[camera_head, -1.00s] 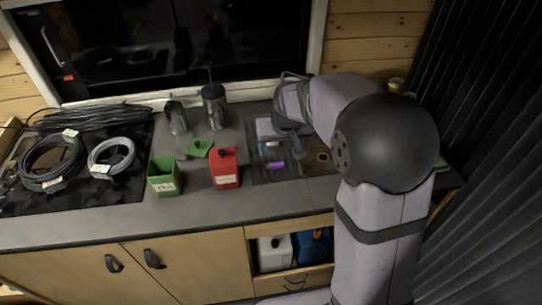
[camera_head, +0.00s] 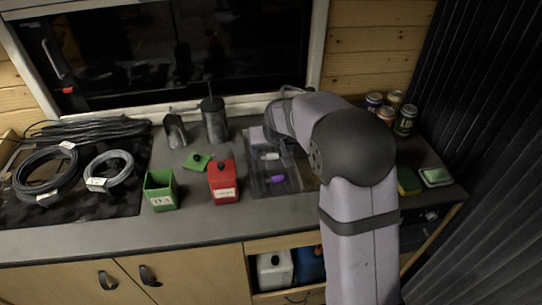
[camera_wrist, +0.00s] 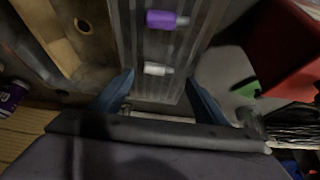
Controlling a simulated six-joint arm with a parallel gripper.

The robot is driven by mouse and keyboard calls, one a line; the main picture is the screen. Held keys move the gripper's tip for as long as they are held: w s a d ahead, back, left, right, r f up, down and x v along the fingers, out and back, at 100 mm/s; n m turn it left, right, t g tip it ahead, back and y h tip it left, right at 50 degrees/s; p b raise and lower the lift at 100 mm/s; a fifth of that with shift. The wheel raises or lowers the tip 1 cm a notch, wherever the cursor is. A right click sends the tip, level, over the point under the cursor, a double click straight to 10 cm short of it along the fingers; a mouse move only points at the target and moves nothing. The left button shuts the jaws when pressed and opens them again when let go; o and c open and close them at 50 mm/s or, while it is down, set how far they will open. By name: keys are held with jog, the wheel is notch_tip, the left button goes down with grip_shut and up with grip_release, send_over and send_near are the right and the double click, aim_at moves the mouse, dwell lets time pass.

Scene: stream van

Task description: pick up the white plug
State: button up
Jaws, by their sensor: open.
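The white plug (camera_wrist: 158,69) lies in the grey sink tray (camera_head: 259,184), on its ribbed floor. In the wrist view it sits between and just beyond the fingertips of my gripper (camera_wrist: 160,82), which is open and empty. The white plug (camera_head: 271,156) also shows in the head view, small, beside my arm. In the head view my fingers are largely hidden behind my arm.
A red canister (camera_head: 224,182) and an open green box (camera_head: 161,190) stand left of the sink. Coiled cables (camera_head: 108,170) lie on the far left. Several cans (camera_head: 405,120) and a sponge (camera_head: 409,181) are on the right. The window is behind the counter.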

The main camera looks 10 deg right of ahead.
aim_at(270, 154)
jog(key=p+x, duration=0.1)
jog(key=x, duration=0.2)
jog(key=shift+w+d+p, duration=0.1)
jog(key=shift+w+p, duration=0.15)
jog(key=shift+p, duration=0.15)
jog(key=shift+x, duration=0.9)
jog(key=c, duration=1.2)
jog(key=shift+o, duration=0.2)
jog(key=shift+r, duration=0.1)
notch_tip(270, 154, up, 10)
jog(key=b, duration=0.2)
